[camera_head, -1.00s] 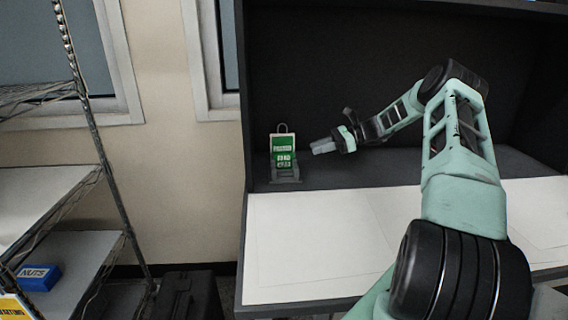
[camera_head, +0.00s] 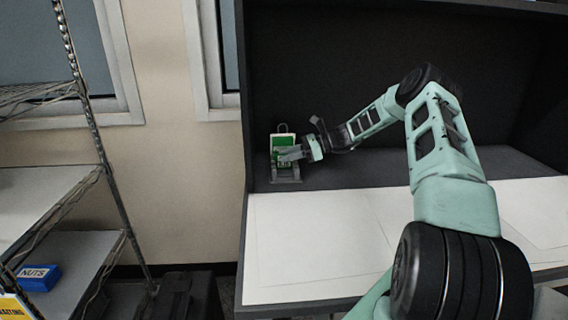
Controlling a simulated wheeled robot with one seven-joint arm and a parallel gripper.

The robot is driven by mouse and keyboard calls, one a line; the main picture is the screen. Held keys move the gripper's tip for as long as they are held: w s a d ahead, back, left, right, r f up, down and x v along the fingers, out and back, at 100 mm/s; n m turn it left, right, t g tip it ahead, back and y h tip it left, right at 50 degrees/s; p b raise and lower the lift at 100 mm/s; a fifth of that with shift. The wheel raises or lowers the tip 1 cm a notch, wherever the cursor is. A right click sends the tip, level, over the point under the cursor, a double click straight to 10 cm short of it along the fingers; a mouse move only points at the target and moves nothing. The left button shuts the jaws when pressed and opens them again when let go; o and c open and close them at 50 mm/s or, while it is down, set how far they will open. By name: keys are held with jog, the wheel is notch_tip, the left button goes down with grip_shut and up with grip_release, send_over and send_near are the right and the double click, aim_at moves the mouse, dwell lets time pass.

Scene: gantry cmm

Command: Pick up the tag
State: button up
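The tag (camera_head: 283,141) is a green and white card with a wire loop at its top. It stands upright in a small grey holder (camera_head: 286,178) at the left end of the dark shelf. My gripper (camera_head: 288,154) is at the tag and covers part of its lower right face. Whether the fingers touch the tag or lie around it cannot be made out. The gap between the fingers is too small to see.
The dark cabinet's left wall (camera_head: 246,110) is close beside the tag. White sheets (camera_head: 320,245) cover the front of the bench. A wire rack (camera_head: 95,130) with a blue box (camera_head: 39,277) labelled NUTS stands at the left. The shelf's middle is clear of objects.

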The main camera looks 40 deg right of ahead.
grip_shut()
notch_tip(320, 180, up, 10)
jog(key=shift+r+p, duration=0.1)
jog(key=shift+p, duration=0.25)
